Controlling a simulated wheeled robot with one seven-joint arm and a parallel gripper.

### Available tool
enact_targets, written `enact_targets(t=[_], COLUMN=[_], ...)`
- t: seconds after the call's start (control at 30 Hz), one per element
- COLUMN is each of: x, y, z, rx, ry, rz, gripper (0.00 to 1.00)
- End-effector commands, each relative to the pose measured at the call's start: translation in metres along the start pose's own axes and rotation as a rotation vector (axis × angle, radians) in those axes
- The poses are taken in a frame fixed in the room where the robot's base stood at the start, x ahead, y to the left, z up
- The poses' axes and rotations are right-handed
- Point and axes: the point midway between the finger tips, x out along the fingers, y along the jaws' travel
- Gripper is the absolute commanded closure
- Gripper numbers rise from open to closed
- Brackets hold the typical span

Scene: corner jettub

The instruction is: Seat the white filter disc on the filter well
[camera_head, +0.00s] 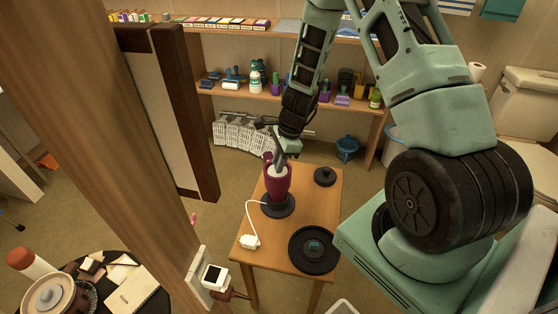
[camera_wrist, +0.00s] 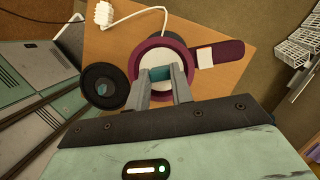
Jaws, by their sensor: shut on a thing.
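A maroon vessel (camera_head: 278,185) with a side handle (camera_wrist: 225,52) stands upright on a black base on the small wooden table. The white filter disc (camera_wrist: 160,57) shows inside the vessel's maroon rim (camera_wrist: 137,60), which looks like the filter well. My gripper (camera_head: 280,160) is above the vessel's mouth, pointing down. In the wrist view, my gripper (camera_wrist: 158,75) is shut on a teal grip block over the white disc. My fingers hide the near part of the disc and rim, so I cannot tell whether the disc rests in the well.
A round black plate with a teal block (camera_head: 313,249) lies at the table's front right. A small black knobbed lid (camera_head: 325,177) is at the back right. A white plug (camera_head: 249,242) and cord lie front left. A wooden post (camera_head: 125,130) stands left, shelves (camera_head: 230,92) behind.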

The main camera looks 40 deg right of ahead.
Motion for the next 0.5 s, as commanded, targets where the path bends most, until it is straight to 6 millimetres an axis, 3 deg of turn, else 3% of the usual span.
enact_targets(t=[0.13,0.17,0.23,0.27,0.5], x=[0.0016,0.0017,0.0017,0.0016,0.0007], y=[0.0008,0.0009,0.0009,0.0008,0.0006], z=[-0.0008,-0.0008,-0.0008,-0.0008,-0.0004], rx=[0.001,0.001,0.001,0.001,0.000], ry=[0.001,0.001,0.001,0.001,0.001], rz=[0.002,0.002,0.002,0.002,0.001], gripper=[0.99,0.75,0.55,0.52,0.52])
